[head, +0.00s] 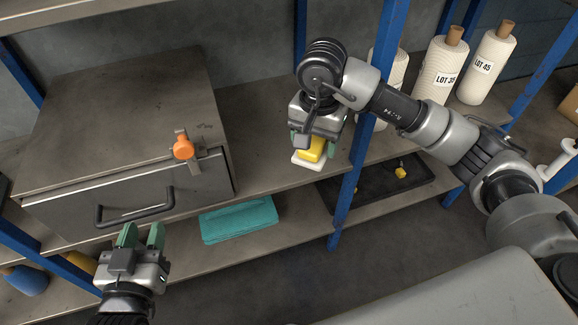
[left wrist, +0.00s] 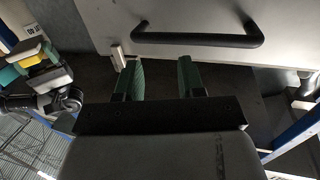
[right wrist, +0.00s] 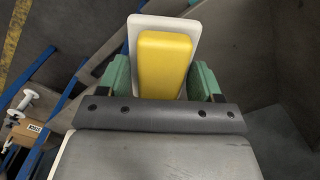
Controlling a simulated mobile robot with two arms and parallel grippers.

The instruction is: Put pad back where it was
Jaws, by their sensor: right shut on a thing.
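The pad is a yellow block on a white base (head: 311,151). My right gripper (head: 318,140) is shut on it and holds it in the air in front of the shelf, left of a blue post. In the right wrist view the yellow pad (right wrist: 164,64) sits between the two green fingers. My left gripper (head: 141,236) is open and empty, below the handle of a grey drawer cabinet. In the left wrist view its green fingers (left wrist: 160,80) stand apart under the black handle (left wrist: 198,38).
The grey cabinet (head: 120,120) has an orange-knobbed latch (head: 184,147). A folded teal cloth (head: 238,220) lies on the lower shelf. A black tray (head: 395,188) holding a small yellow item (head: 400,172) is right of the post. White yarn cones (head: 440,68) stand at the upper right. Blue posts (head: 372,120) divide the shelves.

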